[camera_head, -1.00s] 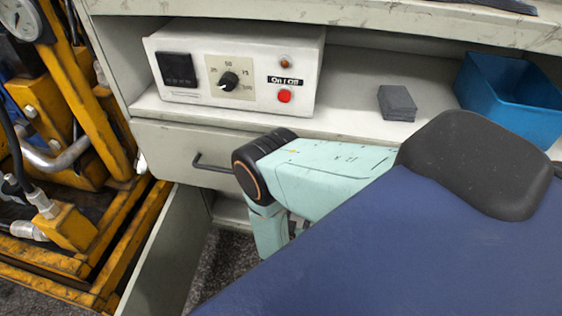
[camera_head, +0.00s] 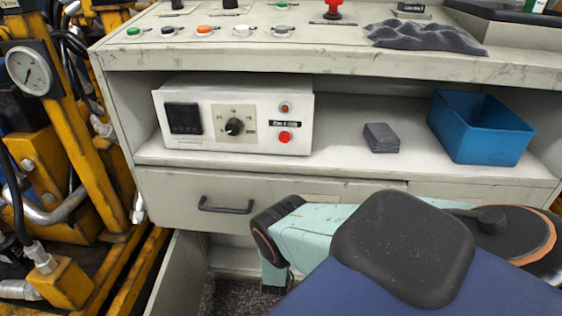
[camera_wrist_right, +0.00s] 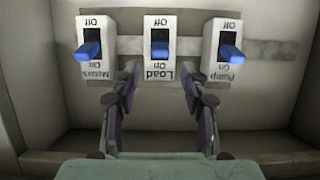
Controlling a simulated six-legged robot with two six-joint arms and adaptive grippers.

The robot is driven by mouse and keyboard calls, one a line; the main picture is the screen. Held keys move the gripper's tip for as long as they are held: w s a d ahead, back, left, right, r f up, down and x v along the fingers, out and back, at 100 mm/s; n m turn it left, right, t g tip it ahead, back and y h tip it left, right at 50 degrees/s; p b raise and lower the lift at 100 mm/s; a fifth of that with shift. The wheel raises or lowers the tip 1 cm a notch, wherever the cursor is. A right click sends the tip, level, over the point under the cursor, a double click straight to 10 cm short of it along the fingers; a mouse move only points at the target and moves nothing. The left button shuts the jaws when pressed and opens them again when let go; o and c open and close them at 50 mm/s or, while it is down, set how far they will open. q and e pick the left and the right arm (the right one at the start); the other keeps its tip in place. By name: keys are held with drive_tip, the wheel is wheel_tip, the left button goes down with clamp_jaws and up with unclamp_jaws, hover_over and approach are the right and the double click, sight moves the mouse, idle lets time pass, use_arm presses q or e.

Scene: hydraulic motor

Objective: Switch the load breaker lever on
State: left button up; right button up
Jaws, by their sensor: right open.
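The outer two levers look alike. My right gripper (camera_wrist_right: 159,78) is open and empty, its two fingers on either side of the Load breaker's lower part. I cannot tell its depth from the breaker. My left gripper is not in view.
In the head view, a white control box (camera_head: 238,115), a grey block (camera_head: 381,137) and a blue bin (camera_head: 480,127) stand on a shelf. Below is a drawer (camera_head: 226,204). Yellow machinery (camera_head: 50,150) stands at left. My right arm reaches below the drawer; its gripper is hidden there.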

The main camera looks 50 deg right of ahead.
drive_tip(key=b+x, duration=0.2)
drive_tip(key=x, duration=0.2)
drive_tip(key=shift+d+f, duration=0.15)
drive_tip(key=shift+f, duration=0.1)
drive_tip(key=shift+w, duration=0.1)
clamp_jaws()
